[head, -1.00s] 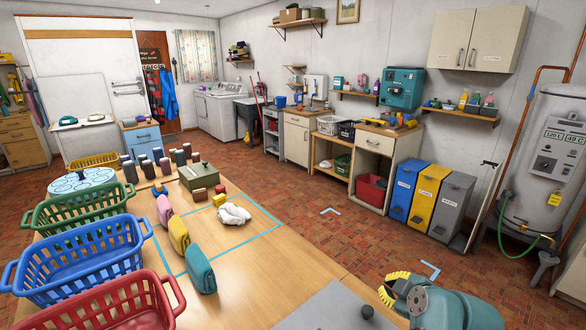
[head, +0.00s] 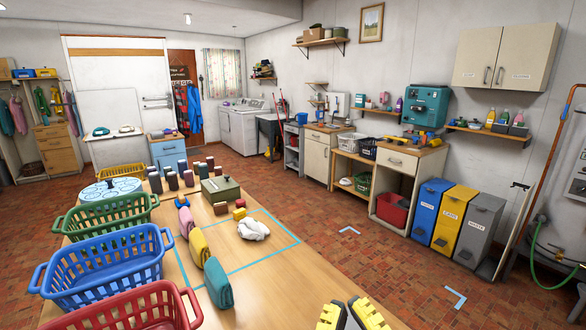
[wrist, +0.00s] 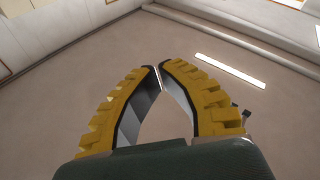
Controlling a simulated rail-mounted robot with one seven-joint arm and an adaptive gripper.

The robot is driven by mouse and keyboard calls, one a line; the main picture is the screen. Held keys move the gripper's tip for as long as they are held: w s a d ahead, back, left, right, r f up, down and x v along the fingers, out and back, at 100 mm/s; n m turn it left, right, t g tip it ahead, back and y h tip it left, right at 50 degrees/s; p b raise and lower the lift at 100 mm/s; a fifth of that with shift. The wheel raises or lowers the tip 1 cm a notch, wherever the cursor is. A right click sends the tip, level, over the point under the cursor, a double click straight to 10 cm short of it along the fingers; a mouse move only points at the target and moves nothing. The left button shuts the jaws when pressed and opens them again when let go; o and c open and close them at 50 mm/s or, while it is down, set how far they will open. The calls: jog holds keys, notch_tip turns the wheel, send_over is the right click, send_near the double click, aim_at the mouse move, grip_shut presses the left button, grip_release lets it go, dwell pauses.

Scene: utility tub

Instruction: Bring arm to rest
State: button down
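My gripper (head: 348,305) shows at the bottom edge of the head view, just beyond the table's front right edge. Its two yellow ridged fingers point upward. In the wrist view my gripper (wrist: 159,67) has its fingertips together, with nothing held between them. That view faces pale ceiling and wall, with a bright light strip (wrist: 230,70) at the right. The rest of my arm is out of the head view.
The wooden table (head: 265,292) carries red (head: 125,305), blue (head: 105,265) and green (head: 105,218) baskets at the left. A white cloth (head: 254,230), folded towels and a green box (head: 220,189) lie beyond. Bins (head: 456,215) stand across open brick-coloured floor.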

notch_tip(320, 180, up, 38)
jog(key=s+m+t+p, duration=0.1)
jog(key=m+p, duration=0.3)
jog(key=p, duration=3.1)
jog(key=shift+s+d+h, duration=0.4)
jog(key=shift+s+d, duration=0.05)
jog(key=shift+s, duration=0.35)
